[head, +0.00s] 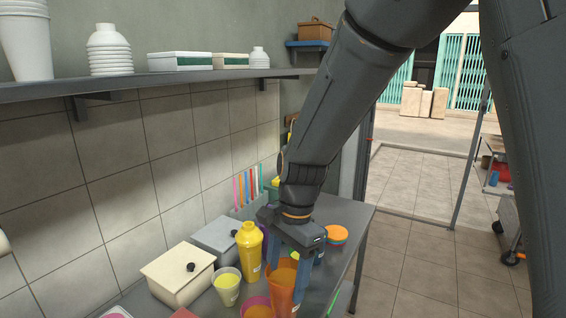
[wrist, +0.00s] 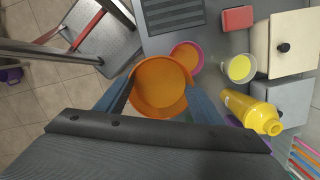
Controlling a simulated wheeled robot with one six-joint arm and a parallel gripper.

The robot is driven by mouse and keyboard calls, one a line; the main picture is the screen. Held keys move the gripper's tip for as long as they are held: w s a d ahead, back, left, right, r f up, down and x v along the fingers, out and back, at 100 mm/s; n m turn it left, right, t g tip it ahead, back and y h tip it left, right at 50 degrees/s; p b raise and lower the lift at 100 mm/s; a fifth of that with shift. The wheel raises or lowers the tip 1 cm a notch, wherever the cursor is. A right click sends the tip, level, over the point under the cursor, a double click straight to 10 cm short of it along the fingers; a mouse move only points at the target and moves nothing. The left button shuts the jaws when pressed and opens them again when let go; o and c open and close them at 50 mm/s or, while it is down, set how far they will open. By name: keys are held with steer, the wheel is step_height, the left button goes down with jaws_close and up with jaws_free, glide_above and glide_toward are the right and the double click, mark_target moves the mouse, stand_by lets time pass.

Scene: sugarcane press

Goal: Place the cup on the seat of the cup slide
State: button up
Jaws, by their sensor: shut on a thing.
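An orange cup (head: 284,290) is between the blue fingers of my gripper (head: 286,268), which is shut on it. In the wrist view the orange cup (wrist: 160,88) shows from above, its round mouth open and a finger on each side. In the head view it is over the table near the front edge, and its lower part is cut off by the frame. I cannot tell whether its base touches anything. I cannot make out the cup slide or its seat for certain in either view.
A pink cup (wrist: 188,57) with orange contents stands close to the held cup. A clear cup with yellow contents (head: 227,288), a yellow shaker bottle (head: 249,250) and a cream box (head: 180,273) crowd the left. Stacked orange lids (head: 337,235) lie behind my gripper. A ridged grey mat (wrist: 172,14) is bare.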

steer(key=w+d+f+n+b, duration=0.3)
steer(key=d+f, duration=0.6)
steer(key=f, duration=0.4)
steer(key=w+d+f+n+h+b, duration=0.1)
steer(key=w+d+f+n+b, duration=0.1)
steer(key=w+d+f+n, duration=0.4)
steer(key=d+f+n, duration=0.1)
steer(key=d+f, duration=0.2)
steer(key=f, duration=0.4)
steer(key=shift+d+g+b, duration=0.3)
steer(key=shift+d+b, duration=0.05)
steer(key=shift+b, duration=0.05)
